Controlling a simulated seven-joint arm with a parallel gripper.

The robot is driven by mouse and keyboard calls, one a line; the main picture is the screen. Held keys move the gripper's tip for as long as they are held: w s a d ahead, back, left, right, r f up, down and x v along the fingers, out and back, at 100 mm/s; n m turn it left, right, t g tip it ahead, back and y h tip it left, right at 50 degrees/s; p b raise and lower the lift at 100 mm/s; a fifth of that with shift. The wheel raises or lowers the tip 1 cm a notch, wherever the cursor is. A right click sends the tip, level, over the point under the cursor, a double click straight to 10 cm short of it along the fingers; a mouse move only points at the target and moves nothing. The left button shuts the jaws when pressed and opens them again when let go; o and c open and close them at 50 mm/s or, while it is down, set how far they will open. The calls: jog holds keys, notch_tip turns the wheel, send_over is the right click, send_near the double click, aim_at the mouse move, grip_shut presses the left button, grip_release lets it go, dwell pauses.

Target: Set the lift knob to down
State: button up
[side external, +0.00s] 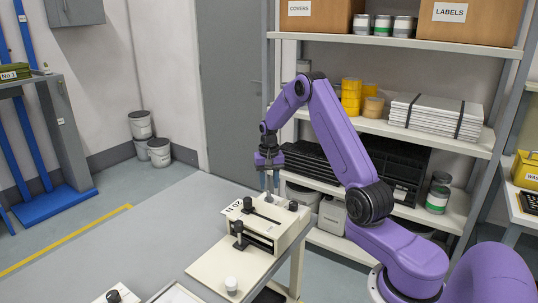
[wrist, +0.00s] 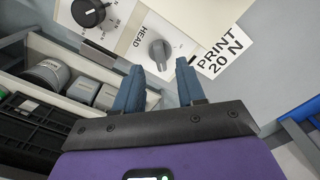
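A cream machine (side external: 262,232) stands on the bench, with black clamps and knobs on top. In the wrist view, a grey knob (wrist: 160,50) with a raised grip bar sits on its light panel beside the word HEAD; its bar looks nearly upright in the picture, slightly tilted. No "lift" or "down" label is readable. My gripper (wrist: 160,64) is open and empty, its two blue fingers pointing at the knob, one to each side of its lower edge. In the side view my gripper (side external: 270,193) points down just over the machine's top; contact cannot be told.
A black dial (wrist: 88,13) with a printed scale sits left of the grey knob. A PRINT 20 N card (wrist: 222,47) lies to its right. A black-handled clamp (side external: 240,236) rises at the machine's front. A shelf rack (side external: 455,142) with boxes and cans stands behind.

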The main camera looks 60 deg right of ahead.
aim_at(269, 192)
notch_tip(269, 192, up, 14)
dwell(0.4)
